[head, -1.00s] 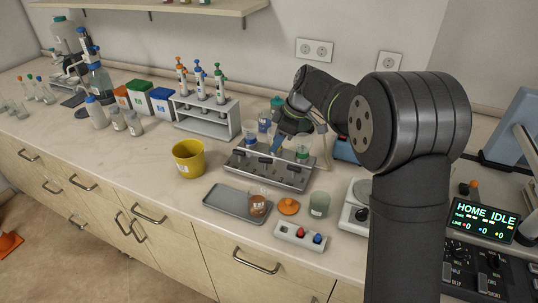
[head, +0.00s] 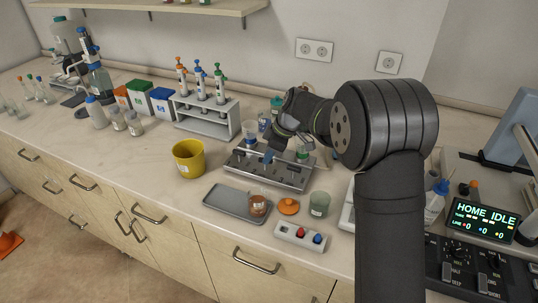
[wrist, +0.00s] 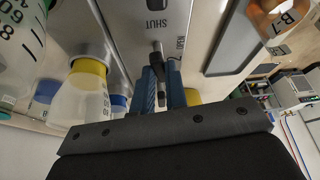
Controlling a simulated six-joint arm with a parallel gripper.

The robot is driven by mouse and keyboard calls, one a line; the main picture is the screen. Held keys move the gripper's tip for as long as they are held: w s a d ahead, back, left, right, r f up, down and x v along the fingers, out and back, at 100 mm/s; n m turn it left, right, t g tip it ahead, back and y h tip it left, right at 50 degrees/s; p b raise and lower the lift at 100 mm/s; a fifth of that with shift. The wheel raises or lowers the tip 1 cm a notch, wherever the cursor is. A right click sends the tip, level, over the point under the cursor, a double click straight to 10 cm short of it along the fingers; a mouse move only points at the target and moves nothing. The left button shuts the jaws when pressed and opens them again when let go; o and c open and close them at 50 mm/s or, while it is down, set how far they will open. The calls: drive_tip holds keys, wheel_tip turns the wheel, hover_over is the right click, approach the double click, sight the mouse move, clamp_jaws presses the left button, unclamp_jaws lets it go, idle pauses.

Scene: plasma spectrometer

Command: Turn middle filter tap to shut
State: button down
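The grey filter manifold (head: 296,183) stands on the bench with a row of black taps along its front. In the wrist view its metal face (wrist: 140,20) shows the word SHUT beside a black tap lever (wrist: 158,66). My gripper (wrist: 163,88) has its two blue fingers on either side of this lever. The gap is narrow, and I cannot tell whether both fingers press on the lever. In the head view my gripper (head: 269,156) is at the middle of the manifold, and my wrist hides part of it.
A grey tray (head: 225,201) with a brown-filled beaker (head: 258,206) lies in front. An orange lid (head: 289,206), a beaker (head: 319,204) and a button box (head: 300,236) are front right. A yellow bucket (head: 188,158) stands left. Funnels and cups rise behind the taps.

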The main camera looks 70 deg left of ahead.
drive_tip(key=shift+d+m+t+y, duration=0.15)
drive_tip(key=shift+m+t+y, duration=0.2)
drive_tip(key=shift+m, duration=0.95)
drive_tip(key=c, duration=1.4)
unclamp_jaws()
drive_tip(key=shift+c, duration=0.2)
drive_tip(key=shift+r, duration=0.1)
drive_tip(key=v, duration=1.7)
